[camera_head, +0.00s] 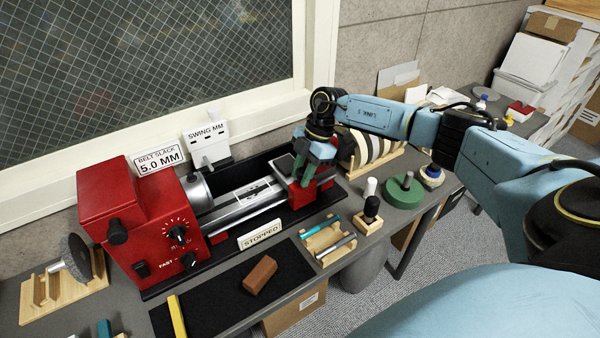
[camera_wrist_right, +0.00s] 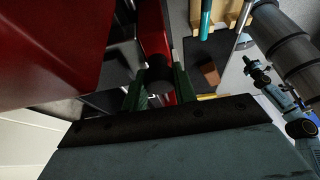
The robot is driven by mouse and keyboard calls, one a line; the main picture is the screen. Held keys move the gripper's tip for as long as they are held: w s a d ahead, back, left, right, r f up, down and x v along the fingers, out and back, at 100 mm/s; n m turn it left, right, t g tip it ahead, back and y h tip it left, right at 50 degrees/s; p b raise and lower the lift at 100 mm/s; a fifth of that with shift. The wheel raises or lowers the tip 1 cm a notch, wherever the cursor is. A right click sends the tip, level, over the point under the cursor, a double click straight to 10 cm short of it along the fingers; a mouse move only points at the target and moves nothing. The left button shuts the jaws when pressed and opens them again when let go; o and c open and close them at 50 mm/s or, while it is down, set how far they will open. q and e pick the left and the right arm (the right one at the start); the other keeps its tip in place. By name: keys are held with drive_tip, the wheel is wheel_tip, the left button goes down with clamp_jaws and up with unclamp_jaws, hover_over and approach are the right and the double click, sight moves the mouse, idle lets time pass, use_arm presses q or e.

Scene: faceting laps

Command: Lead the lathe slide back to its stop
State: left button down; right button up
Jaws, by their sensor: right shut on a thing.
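The small red lathe (camera_head: 125,205) stands on the bench under the window, its headstock at left and its bed (camera_head: 245,205) running right. The red slide (camera_head: 318,186) is near the bed's right end. My right gripper (camera_head: 303,172) comes down over it, with green fingers shut on a part of the slide mostly hidden in the head view. In the right wrist view, a dark round knob (camera_wrist_right: 160,82) sits between the fingers, in front of a red part (camera_wrist_right: 153,30). I cannot make out the stop. My left gripper is not seen in the head view.
A "STOPPED" sign (camera_head: 260,234) and a wooden tray (camera_head: 326,240) with tools lie in front of the lathe. A brown block (camera_head: 260,274) lies on a black mat (camera_head: 215,300).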

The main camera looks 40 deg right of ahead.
drive_tip(key=o, duration=0.9)
drive_tip(key=shift+r, duration=0.1)
drive_tip(key=p+v, duration=0.1)
drive_tip(key=v, duration=1.2)
drive_tip(key=shift+r, duration=0.1)
